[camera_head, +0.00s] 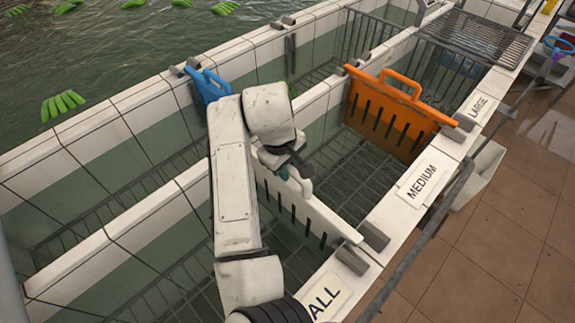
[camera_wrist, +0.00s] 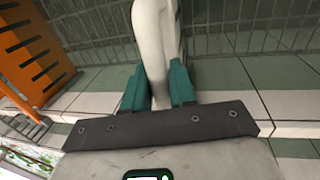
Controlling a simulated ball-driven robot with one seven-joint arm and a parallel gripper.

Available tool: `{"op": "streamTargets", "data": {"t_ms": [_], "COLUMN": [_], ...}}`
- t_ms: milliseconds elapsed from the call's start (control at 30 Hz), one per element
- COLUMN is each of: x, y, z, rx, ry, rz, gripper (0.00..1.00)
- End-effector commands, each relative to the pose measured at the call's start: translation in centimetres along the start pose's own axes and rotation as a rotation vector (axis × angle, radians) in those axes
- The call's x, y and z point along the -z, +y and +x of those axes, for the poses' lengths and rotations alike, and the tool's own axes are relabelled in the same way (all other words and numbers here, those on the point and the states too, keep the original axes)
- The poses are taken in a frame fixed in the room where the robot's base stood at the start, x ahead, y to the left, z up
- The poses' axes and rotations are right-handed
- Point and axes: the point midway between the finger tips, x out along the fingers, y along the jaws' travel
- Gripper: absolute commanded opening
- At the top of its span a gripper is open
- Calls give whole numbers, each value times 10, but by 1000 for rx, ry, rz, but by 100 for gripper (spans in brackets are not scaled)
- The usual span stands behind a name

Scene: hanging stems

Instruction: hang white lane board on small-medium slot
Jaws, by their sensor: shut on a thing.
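The white lane board (camera_head: 308,210), with dark slots along it, spans the basin between the small and medium lanes. My gripper (camera_head: 286,172) is shut on its handle from above. In the wrist view the teal fingers (camera_wrist: 160,92) clasp the white handle (camera_wrist: 152,35). The small-medium slot shows as two grey blocks (camera_head: 374,236) on the right wall, between the SMALL and MEDIUM labels. The board's right end is at these blocks; I cannot tell whether it is seated. Its far end is hidden behind my arm.
An orange board (camera_head: 388,112) hangs between the medium and large lanes. A metal rail (camera_head: 420,240) runs along the right wall. Water with green bunches lies beyond.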

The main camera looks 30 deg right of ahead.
Motion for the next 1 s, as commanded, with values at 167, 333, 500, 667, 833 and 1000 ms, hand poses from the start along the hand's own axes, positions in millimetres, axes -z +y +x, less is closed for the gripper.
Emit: {"op": "streamTargets", "data": {"t_ms": [167,333,500,667,833,1000], "x": [0,0,0,0,0,0], "y": [0,0,-1,-1,-1,-2], "z": [1,3,5,7,7,7], "rx": [-1,-1,-2,-1,-1,-1], "ry": [1,1,1,1,1,1], "rz": [0,0,0,0,0,0], "gripper": [0,0,0,0,37,53]}}
